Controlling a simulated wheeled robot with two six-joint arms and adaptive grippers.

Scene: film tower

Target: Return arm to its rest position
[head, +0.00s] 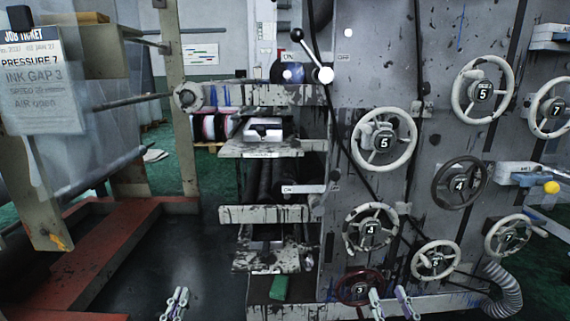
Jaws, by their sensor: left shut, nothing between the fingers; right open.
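My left gripper (176,300) shows at the bottom edge, left of centre, over the dark floor. Its fingers are shut with nothing between them. My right gripper (391,298) shows at the bottom edge, right of centre, in front of the lower part of the grey machine (375,85). Its fingers are apart and empty. Only the fingertips of both grippers are in view; the arms are hidden below the frame. A dark red handwheel (344,290) is just left of the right gripper in the picture. I cannot tell whether they touch.
Several handwheels, including a white one (358,150), stick out from the machine face. A green block (278,288) lies at the machine's foot. A red floor frame (85,262) stands left; dark floor between is clear.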

